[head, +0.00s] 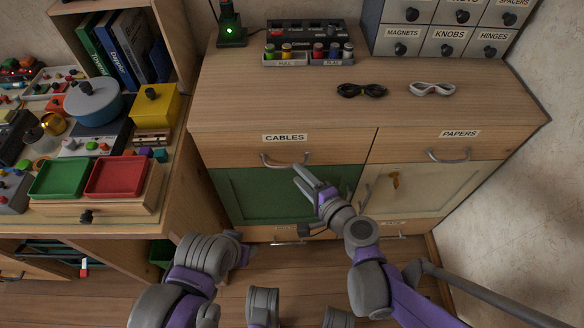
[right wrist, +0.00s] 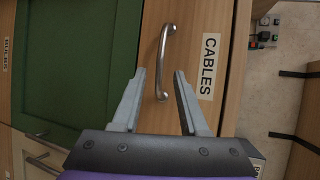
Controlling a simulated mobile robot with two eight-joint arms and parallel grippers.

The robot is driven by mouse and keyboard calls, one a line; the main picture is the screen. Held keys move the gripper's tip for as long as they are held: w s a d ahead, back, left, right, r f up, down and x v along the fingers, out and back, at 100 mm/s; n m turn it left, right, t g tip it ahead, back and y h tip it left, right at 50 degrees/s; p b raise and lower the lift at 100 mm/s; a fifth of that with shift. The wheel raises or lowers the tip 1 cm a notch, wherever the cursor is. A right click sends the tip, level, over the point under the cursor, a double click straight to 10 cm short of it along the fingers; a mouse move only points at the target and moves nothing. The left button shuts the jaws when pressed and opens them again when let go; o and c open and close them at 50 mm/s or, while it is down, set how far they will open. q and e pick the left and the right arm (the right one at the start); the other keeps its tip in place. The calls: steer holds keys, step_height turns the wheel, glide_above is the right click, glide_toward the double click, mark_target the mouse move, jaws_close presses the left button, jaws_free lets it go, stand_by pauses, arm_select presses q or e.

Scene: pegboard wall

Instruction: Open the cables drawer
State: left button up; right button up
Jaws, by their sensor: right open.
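The cables drawer (head: 225,148) is a light wood front under the cabinet's left top, with a white CABLES label and a curved metal handle (head: 284,162). The drawer looks shut. My right gripper (head: 303,174) is open and empty, just below and right of the handle. In the right wrist view the drawer (right wrist: 190,125) appears turned sideways. The handle (right wrist: 164,60) lies ahead of my right gripper (right wrist: 160,74), its near end showing between the two spread fingers. I see no clear contact. My left arm's links show at lower left; its gripper does not show.
A green door (head: 240,195) is below the drawer. A desk with red and green trays stands left.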

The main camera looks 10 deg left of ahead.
mark_target(290, 167)
steer(key=b+x, duration=0.1)
steer(key=x, duration=0.4)
steer(key=shift+w+a, duration=0.1)
jaws_close()
stand_by(1.3)
